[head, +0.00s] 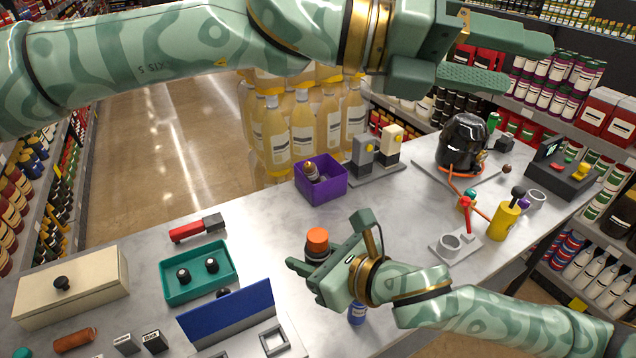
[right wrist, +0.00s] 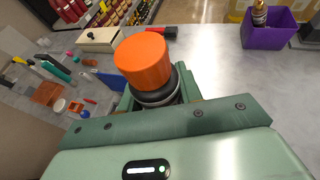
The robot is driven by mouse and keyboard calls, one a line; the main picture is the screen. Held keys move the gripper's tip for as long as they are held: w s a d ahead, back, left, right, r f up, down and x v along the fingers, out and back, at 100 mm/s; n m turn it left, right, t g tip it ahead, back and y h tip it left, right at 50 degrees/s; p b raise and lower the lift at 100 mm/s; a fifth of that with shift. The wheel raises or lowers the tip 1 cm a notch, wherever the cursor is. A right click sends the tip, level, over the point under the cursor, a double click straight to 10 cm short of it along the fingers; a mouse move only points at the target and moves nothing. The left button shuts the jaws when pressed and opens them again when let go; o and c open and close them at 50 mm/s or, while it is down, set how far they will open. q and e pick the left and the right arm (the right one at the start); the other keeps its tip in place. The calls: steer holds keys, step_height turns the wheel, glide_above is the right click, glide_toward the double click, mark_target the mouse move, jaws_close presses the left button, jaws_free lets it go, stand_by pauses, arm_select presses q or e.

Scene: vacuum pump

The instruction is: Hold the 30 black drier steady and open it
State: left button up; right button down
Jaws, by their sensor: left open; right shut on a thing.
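The black drier (head: 317,255) has a dark body and an orange cap (head: 317,236). My right gripper (head: 325,245) is shut around its body, over the front middle of the counter. In the right wrist view, the orange cap (right wrist: 143,60) stands clear above the jaws, and the dark body (right wrist: 162,90) below it is partly hidden by the gripper. The drier looks about upright. My left gripper (head: 528,64) is open and empty at the top right, well above the counter and away from the drier.
A purple bin (head: 322,190) holding a small bottle is behind the drier. A teal tray (head: 198,290), a cream box (head: 72,287) and a blue panel (head: 228,315) are at left.

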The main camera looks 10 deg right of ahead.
steer(key=shift+a, duration=0.15)
arm_select(q)
steer(key=w+r+n+t+h, duration=0.2)
steer(key=w+r+n+t, duration=0.1)
steer(key=w+n+t, duration=0.75)
steer(key=w+a+f+n+t+y, duration=0.1)
steer(key=w+f+n+t+y, duration=0.2)
steer(key=w+f+n+y, duration=0.15)
steer(key=g+y, duration=0.8)
steer(key=y, duration=0.5)
glide_above(316, 234)
step_height(316, 234, down, 15)
steer(key=shift+d+f, duration=0.1)
step_height(316, 234, down, 8)
steer(key=shift+r, duration=0.1)
